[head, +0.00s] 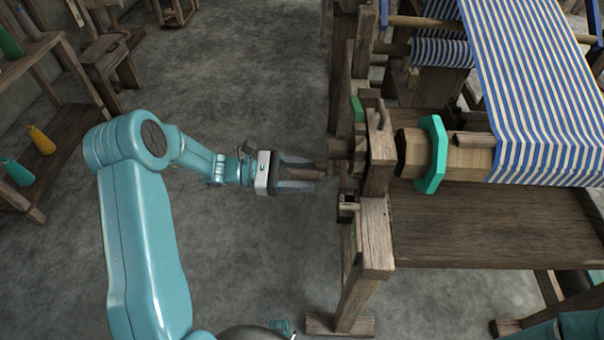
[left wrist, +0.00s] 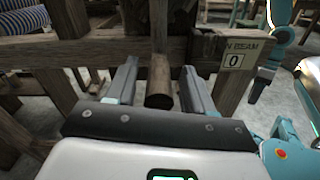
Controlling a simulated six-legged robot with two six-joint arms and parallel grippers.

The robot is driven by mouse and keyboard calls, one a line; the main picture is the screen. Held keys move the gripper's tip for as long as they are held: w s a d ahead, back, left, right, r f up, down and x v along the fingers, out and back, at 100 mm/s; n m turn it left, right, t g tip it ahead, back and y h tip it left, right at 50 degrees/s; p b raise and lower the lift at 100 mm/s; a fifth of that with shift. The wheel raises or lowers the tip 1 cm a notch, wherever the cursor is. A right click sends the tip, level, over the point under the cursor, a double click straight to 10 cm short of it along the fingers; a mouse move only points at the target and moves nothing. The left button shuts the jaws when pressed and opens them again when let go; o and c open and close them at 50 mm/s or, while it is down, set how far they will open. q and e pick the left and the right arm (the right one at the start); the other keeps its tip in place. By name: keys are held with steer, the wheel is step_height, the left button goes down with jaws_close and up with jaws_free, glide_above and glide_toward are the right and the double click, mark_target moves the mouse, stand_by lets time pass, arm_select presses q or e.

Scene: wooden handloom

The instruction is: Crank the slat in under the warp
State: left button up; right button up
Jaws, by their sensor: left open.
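My left gripper (head: 303,174) is open at the left side of the loom, with its fingers either side of the wooden crank handle (head: 315,171). In the left wrist view the round handle end (left wrist: 158,88) sits between the two open fingers (left wrist: 158,90), with a gap on each side. The wooden beam (head: 458,160) carries a green octagonal flange (head: 433,155). A short wooden bar, perhaps the slat (head: 474,140), lies on the beam beside the blue-and-white striped warp (head: 545,110).
The loom's upright post (head: 378,150) stands close beyond the handle, with a small green piece (head: 357,108) on the frame. A shelf with bottles (head: 40,140) stands far left. The floor between is clear.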

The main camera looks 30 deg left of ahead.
arm_select(q)
jaws_close()
steer(key=shift+w+a, duration=0.1)
